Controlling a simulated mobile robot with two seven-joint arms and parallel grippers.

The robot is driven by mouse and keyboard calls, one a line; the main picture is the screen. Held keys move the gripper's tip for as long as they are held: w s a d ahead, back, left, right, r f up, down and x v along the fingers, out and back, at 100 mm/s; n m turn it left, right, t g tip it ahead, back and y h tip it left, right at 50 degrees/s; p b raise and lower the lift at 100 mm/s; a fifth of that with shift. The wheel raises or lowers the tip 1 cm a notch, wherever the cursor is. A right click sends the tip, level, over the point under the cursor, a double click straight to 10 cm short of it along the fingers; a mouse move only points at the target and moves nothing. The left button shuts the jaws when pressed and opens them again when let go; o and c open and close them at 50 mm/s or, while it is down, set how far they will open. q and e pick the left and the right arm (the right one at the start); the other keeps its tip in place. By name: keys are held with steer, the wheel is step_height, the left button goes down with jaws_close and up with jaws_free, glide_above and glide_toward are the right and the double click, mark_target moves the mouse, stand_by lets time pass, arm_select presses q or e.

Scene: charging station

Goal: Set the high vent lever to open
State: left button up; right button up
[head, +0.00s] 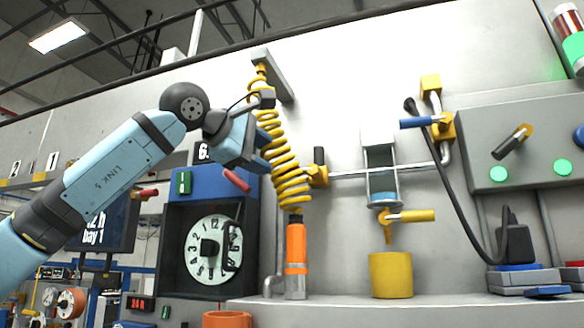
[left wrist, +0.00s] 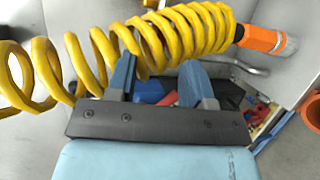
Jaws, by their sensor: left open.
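No vent label is readable, so I cannot tell for sure which lever is the high vent lever. A blue-handled lever (head: 418,122) on a yellow valve sits highest on the pipe, its handle pointing left, roughly level. A black-handled lever (head: 319,156) stands upright on a yellow valve, and a yellow-handled lever (head: 410,215) points right lower down. A red handle (head: 237,180) shows just below my left gripper (head: 262,152); its mount is hidden. My left gripper is open, beside the yellow coil; it also shows in the left wrist view (left wrist: 158,75) with nothing clearly held. My right gripper is out of view.
A yellow coiled hose (head: 284,160) hangs close to my left gripper and crosses the left wrist view (left wrist: 150,40). Its orange end (head: 296,245) stands on the ledge. A dial box (head: 210,245), yellow cup (head: 391,275) and grey panel (head: 530,150) with a black cable stand around.

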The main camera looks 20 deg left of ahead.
mark_target(288, 170)
arm_select(q)
steer(key=p+x, duration=0.1)
steer(key=x, duration=0.5)
steer(key=shift+w+d+p, duration=0.2)
steer(key=shift+w+p, duration=0.15)
steer(key=shift+p, duration=0.05)
steer(key=shift+x, duration=0.95)
steer(key=shift+f, duration=0.15)
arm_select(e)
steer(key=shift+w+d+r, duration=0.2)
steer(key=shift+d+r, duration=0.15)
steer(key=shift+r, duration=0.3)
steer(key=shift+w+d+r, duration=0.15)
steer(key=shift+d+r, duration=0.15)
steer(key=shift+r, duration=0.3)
arm_select(q)
steer(key=shift+s+a, duration=0.1)
steer(key=shift+s, duration=0.1)
jaws_close()
